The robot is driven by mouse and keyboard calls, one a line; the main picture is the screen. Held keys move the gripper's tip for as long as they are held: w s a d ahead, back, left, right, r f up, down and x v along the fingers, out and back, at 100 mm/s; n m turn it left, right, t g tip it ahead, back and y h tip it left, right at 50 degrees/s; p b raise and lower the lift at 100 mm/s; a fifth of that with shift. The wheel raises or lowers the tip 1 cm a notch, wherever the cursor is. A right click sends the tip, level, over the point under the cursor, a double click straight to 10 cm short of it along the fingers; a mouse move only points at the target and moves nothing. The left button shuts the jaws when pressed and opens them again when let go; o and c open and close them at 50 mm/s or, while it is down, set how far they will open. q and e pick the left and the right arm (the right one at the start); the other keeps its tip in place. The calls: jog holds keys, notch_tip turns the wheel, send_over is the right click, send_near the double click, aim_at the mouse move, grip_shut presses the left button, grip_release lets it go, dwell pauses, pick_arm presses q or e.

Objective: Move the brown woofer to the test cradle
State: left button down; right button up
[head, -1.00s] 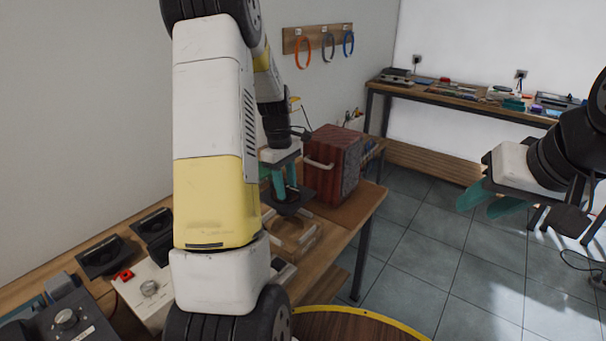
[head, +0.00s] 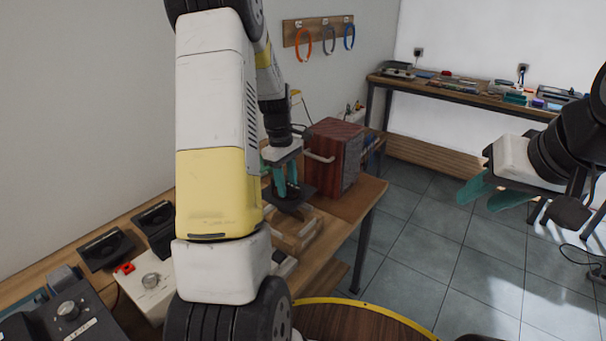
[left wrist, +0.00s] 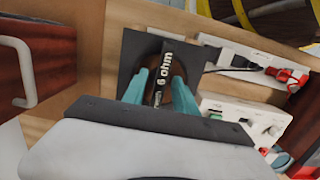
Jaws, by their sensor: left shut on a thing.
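My left gripper (head: 288,180) is shut on the brown woofer (head: 288,200), holding it by its back. In the left wrist view the teal fingers grip both sides of its black magnet, labelled "6 ohm" (left wrist: 167,72). Its square black frame (left wrist: 133,57) shows there, with some brown beside the fingers. A pale wooden frame, which looks like the test cradle (head: 303,238), lies on the bench just in front of and below the woofer in the head view. My left arm partly covers it. My right gripper (head: 488,192) is open and empty, over the floor at the right.
A red-brown speaker cabinet (head: 333,155) with a pale handle stands close behind the woofer. Two black square drivers (head: 106,249) and a white box with a knob (head: 150,283) sit on the bench at left. A round wooden top (head: 365,323) is in front.

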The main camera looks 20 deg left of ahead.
pick_arm(q)
jog(key=shift+f, duration=0.1)
jog(key=shift+f, duration=4.65)
jog(key=c, duration=0.9)
grip_release()
jog(key=shift+w+a+r, duration=0.1)
jog(key=shift+a+r, duration=0.05)
jog(key=shift+r, duration=1.15)
jog(key=shift+a+r, duration=0.15)
jog(key=shift+r, duration=1.1)
jog(key=shift+w+a+r, duration=0.1)
jog(key=shift+a+r, duration=0.05)
jog(key=shift+r, duration=1.15)
